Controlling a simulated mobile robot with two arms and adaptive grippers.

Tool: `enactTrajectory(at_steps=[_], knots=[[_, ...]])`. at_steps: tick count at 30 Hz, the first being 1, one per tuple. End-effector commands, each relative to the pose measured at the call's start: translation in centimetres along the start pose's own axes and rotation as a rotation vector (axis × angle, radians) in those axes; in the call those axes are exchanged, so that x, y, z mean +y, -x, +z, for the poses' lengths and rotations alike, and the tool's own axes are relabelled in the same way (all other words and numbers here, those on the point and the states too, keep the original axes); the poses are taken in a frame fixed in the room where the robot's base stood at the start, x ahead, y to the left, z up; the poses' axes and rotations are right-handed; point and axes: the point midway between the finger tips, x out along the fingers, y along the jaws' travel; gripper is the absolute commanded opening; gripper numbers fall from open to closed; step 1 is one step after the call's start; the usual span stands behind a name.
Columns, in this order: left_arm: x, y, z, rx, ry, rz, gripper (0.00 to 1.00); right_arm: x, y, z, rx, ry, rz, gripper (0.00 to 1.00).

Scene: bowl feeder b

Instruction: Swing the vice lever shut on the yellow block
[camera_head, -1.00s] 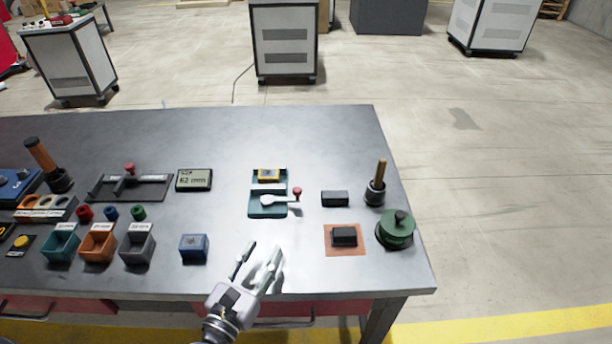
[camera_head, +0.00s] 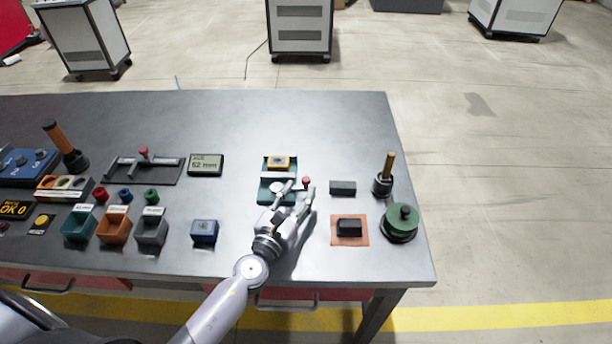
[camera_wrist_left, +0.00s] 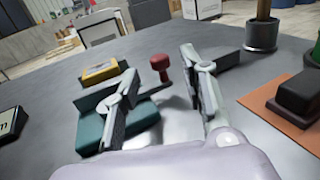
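The teal vice (camera_head: 264,195) stands near the front middle of the table. The yellow block (camera_head: 278,162) sits at its far end, and also shows in the left wrist view (camera_wrist_left: 102,73). My left gripper (camera_head: 299,188) is open over the near right part of the vice. In the left wrist view the red knob (camera_wrist_left: 160,66) appears between the spread fingers, beyond them; contact cannot be told. My right gripper is not in view.
A dark block (camera_head: 342,187), a black block on an orange pad (camera_head: 363,238), a wooden-handled tool in a holder (camera_head: 384,183) and a green round lidded part (camera_head: 400,222) stand to the right. A display (camera_head: 206,164) and blue block (camera_head: 204,232) are left. The table behind the vice is clear.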

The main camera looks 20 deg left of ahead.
Motion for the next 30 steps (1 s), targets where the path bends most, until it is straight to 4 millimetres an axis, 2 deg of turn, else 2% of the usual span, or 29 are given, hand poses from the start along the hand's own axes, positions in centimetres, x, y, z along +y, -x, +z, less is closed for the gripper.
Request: enactTrajectory(at_steps=[3,10,20,30], knots=[[0.0,-2.2,0.1,-0.001,0.0,0.0,0.39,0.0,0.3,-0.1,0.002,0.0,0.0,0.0],[0.0,-4.6,0.0,-0.001,0.0,0.0,0.39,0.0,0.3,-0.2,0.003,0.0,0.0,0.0],[0.0,-4.9,-0.1,0.001,0.0,0.0,0.39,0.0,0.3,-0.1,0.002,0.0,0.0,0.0],[0.0,-4.9,-0.1,0.0,0.0,0.0,0.18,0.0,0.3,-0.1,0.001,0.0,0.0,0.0]])
